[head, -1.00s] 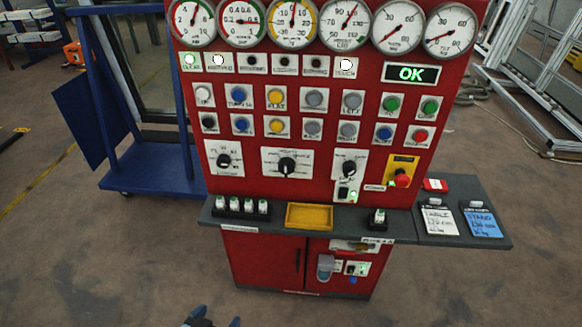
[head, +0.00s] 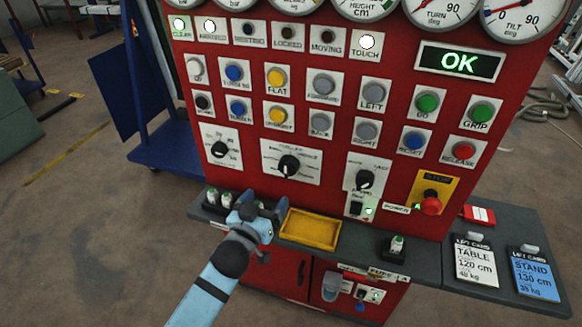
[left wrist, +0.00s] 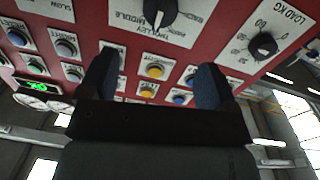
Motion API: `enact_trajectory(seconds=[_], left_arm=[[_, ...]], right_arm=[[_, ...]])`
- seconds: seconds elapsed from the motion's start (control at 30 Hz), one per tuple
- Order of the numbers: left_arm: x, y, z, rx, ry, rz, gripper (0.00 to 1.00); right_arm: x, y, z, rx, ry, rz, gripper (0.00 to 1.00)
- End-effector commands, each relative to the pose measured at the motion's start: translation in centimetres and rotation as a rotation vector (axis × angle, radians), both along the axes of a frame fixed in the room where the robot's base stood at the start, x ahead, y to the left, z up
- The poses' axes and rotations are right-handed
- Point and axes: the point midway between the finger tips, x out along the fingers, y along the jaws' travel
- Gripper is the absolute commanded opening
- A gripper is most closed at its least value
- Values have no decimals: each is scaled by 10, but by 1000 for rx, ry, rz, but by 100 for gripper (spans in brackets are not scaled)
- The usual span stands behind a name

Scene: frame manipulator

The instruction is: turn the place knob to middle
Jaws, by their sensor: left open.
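The place knob (head: 289,167) is the large black middle knob of three on the red panel. It sits on a white plate with small lettering. In the left wrist view the knob (left wrist: 160,12) is at the top edge, partly cut off; the plate shows the upside-down words "trolley" and "middle". I cannot tell for sure which mark its pointer faces. My left gripper (head: 262,204) is open and empty, below and a little left of the knob, in front of the ledge. Its two dark fingers (left wrist: 155,82) stand apart, not touching the knob. My right gripper is out of view.
A load knob (head: 220,149) is to the left and another knob (head: 365,180) to the right. Rows of buttons sit above. A grey ledge (head: 350,245) with a yellow tray (head: 310,229) juts out below. A red stop button (head: 431,204) is at right.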

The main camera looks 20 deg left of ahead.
Motion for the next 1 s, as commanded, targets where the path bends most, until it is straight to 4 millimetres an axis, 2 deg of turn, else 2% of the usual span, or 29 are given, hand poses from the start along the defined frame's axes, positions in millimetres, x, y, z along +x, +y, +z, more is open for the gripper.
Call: enact_trajectory(seconds=[0.4,0.6,0.8,1.0], left_arm=[[85,-7,2,1,-1,-1,83],[114,-10,1,0,0,-1,83],[126,-11,0,0,2,-1,83],[127,-11,0,0,2,-1,83]], right_arm=[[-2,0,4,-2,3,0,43],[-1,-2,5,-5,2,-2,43],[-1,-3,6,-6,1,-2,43],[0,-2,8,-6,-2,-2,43]])
